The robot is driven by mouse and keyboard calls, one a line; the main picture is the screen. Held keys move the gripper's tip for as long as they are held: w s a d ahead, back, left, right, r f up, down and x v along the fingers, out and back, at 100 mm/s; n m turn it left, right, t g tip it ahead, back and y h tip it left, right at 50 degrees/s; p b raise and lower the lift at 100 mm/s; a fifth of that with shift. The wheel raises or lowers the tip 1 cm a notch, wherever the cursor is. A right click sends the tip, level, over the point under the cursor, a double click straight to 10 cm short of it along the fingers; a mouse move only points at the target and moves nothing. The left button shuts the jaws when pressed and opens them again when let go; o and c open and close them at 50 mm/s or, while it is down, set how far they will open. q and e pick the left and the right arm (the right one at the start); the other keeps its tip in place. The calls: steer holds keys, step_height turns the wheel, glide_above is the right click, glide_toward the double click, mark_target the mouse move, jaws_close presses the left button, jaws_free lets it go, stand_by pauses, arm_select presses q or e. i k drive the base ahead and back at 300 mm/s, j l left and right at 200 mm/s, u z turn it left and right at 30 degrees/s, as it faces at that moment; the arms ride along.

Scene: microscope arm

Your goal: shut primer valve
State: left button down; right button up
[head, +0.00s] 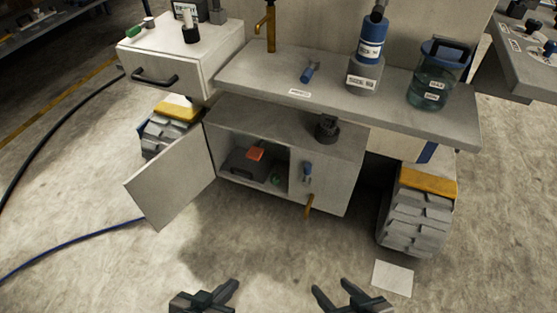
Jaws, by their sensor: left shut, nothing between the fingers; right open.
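I cannot tell for sure which part is the primer valve. A small blue-handled fitting (307,169) is on the front of the grey cabinet, right of its open compartment, with a brass spout (309,206) below it. Another blue-handled piece (308,72) lies on the worktop, behind a small label that I cannot read. My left gripper (236,286) is shut and empty at the bottom edge, in front of the cabinet. My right gripper (331,289) is open and empty to its right. Both are apart from the cabinet.
The cabinet door (172,182) stands open to the left. A dark case and an orange item (255,154) are inside. A black knob (327,127) sits on the cabinet top. The worktop (235,78) overhangs, with a blue bottle (371,38) and a glass jar (432,90). A tracked wheel (410,220) stands right.

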mark_target(274, 179)
steer(key=k+j+z, duration=0.1)
steer(key=z, duration=0.25)
steer(key=k+j+z, duration=0.1)
steer(key=z, duration=0.25)
steer(key=k+z, duration=0.35)
steer(key=i, duration=0.1)
